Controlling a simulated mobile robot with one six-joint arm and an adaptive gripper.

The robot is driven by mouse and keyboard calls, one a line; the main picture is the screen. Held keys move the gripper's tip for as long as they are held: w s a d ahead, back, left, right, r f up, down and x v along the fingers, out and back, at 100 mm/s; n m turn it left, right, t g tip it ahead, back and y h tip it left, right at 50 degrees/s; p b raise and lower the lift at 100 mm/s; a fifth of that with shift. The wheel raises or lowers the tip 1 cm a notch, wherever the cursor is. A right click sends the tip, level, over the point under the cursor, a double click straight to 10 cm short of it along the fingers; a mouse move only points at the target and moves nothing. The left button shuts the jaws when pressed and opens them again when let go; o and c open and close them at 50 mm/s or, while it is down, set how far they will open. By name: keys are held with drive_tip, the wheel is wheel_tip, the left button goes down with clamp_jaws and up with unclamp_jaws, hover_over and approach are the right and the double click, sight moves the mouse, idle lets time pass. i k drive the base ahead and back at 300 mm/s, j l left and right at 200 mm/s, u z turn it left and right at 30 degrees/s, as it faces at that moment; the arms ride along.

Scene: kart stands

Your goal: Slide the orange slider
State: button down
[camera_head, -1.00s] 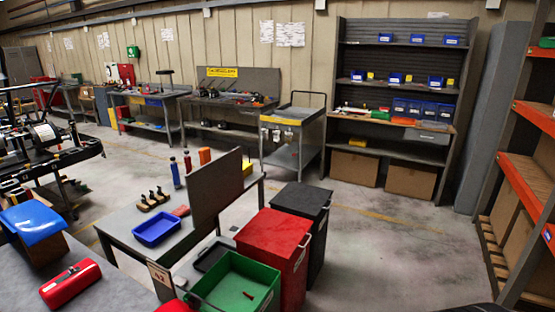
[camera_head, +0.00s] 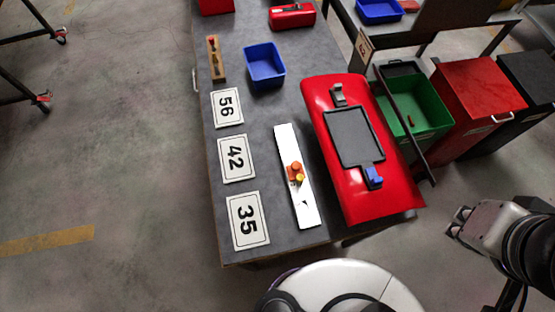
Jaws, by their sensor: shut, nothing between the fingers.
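The orange slider (camera_head: 295,172) sits on a long white strip (camera_head: 290,150) on the grey table. It is a little below the strip's middle, and a small yellow part shows at its lower right. A small black mark shows on the strip below it. My gripper (camera_head: 455,222) is at the lower right, off the table's right side and well apart from the slider. Its fingers look shut and empty.
On the grey table (camera_head: 262,255) lie number cards 56 (camera_head: 227,107), 42 (camera_head: 236,157) and 35 (camera_head: 247,219). A red case (camera_head: 393,185) lies right of the strip, towards my gripper. A blue bin (camera_head: 264,65) stands farther back. Green (camera_head: 428,118) and red (camera_head: 478,98) bins stand beyond.

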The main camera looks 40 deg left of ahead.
sight(296, 168)
drive_tip(key=u, duration=1.5)
